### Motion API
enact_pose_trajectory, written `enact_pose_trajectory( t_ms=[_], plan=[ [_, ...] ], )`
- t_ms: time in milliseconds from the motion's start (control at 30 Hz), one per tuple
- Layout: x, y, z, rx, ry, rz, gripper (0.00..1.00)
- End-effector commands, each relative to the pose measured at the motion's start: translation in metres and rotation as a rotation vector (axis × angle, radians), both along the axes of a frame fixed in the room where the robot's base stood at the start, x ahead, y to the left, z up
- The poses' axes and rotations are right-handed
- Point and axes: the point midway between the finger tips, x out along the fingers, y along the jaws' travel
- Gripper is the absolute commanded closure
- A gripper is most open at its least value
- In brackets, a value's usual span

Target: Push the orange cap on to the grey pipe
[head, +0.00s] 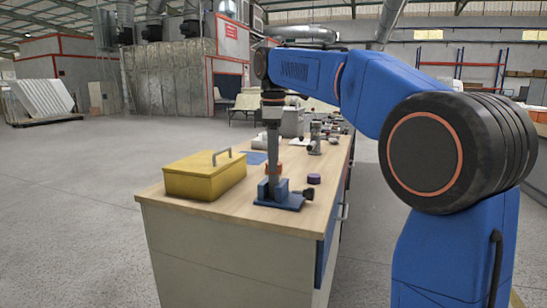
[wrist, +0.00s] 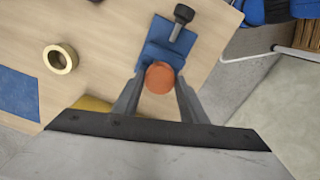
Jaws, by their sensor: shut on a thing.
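The round orange cap (wrist: 159,78) sits between the fingertips of my gripper (wrist: 157,84) in the wrist view. My gripper is shut on it, with one finger on each side. Straight below is the blue vise (wrist: 165,45), which stands near the front of the bench in the head view (head: 282,201). The grey pipe (head: 273,174) stands upright in the vise, in line below my gripper. In the wrist view the cap hides the pipe. I cannot tell whether the cap touches the pipe.
A yellow toolbox (head: 204,176) with a handle stands left of the vise. A purple roll (head: 314,179) lies to its right. A tan ring (wrist: 60,59) and a blue mat (wrist: 18,92) lie on the wooden bench (head: 230,206). Metal fittings (head: 316,140) stand farther back.

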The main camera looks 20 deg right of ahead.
Motion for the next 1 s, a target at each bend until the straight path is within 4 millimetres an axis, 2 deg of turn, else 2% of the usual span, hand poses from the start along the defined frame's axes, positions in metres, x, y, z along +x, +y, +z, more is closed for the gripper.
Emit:
enact_pose_trajectory(
  t_ms=[167, 200, 300, 500, 600, 1000],
  plan=[
    [0.0000, 0.0000, 0.0000, 0.000, 0.000, 0.000, 0.82],
    [0.0000, 0.0000, 0.0001, 0.000, 0.000, 0.000, 0.59],
    [0.0000, 0.0000, 0.0001, 0.000, 0.000, 0.000, 0.40],
    [0.0000, 0.0000, 0.0001, 0.000, 0.000, 0.000, 0.40],
    [0.0000, 0.0000, 0.0000, 0.000, 0.000, 0.000, 0.21],
    [0.0003, 0.0000, 0.0042, 0.000, -0.001, 0.000, 0.21]
  ],
)
